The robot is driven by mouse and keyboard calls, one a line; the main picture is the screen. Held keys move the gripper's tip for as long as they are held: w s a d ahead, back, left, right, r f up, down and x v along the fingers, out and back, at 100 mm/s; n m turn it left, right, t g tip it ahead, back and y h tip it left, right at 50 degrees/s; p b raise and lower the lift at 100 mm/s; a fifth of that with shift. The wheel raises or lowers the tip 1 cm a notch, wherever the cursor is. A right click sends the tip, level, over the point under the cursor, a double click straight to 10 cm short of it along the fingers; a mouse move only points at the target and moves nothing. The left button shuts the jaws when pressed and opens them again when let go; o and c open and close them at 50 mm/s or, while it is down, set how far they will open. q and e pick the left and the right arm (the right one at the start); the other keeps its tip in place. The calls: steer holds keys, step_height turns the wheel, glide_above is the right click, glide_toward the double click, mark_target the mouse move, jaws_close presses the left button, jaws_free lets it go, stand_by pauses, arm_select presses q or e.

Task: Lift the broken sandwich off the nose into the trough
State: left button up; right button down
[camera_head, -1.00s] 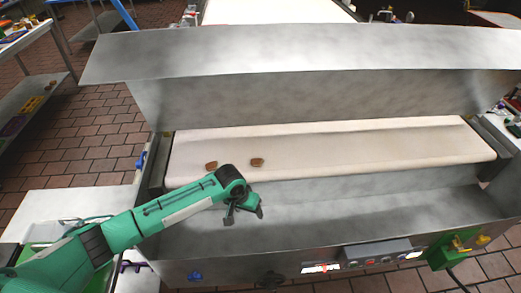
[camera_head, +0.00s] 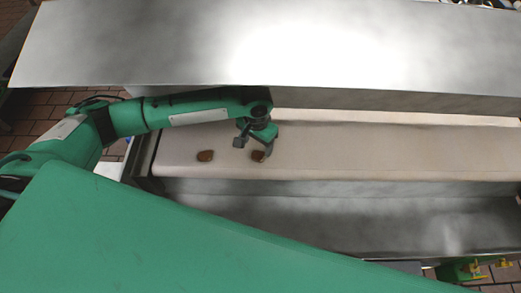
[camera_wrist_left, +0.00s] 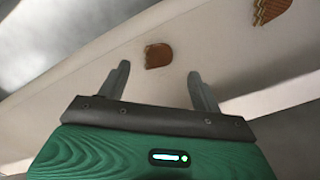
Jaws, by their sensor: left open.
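Two brown sandwich pieces lie apart on the pale belt (camera_head: 400,155) near its front nose, toward its left end. The left piece (camera_head: 205,156) is clear of the gripper; the right piece (camera_head: 258,157) is beside the fingertips. My left gripper (camera_head: 255,147) is open and empty over the belt. I cannot tell whether any finger touches a piece. The grey metal trough (camera_head: 340,222) runs below the nose. My right gripper is out of view.
A wide metal hood (camera_head: 270,40) overhangs the belt just behind my left arm. A green part (camera_head: 465,270) sits at the machine's front right. The belt to the right of the pieces is clear, and the visible trough looks empty.

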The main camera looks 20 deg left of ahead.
mark_target(258, 155)
arm_select(q)
steer(key=shift+s+f+p, duration=0.1)
steer(key=shift+f+p, duration=0.2)
steer(key=f, duration=0.2)
steer(key=f+p, duration=0.1)
steer(key=shift+d+f, duration=0.2)
steer(key=shift+f, duration=0.6)
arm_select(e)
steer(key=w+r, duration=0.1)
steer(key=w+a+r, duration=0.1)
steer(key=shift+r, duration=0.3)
arm_select(q)
steer(key=shift+c, duration=0.3)
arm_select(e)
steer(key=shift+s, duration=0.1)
arm_select(q)
steer(key=c, duration=1)
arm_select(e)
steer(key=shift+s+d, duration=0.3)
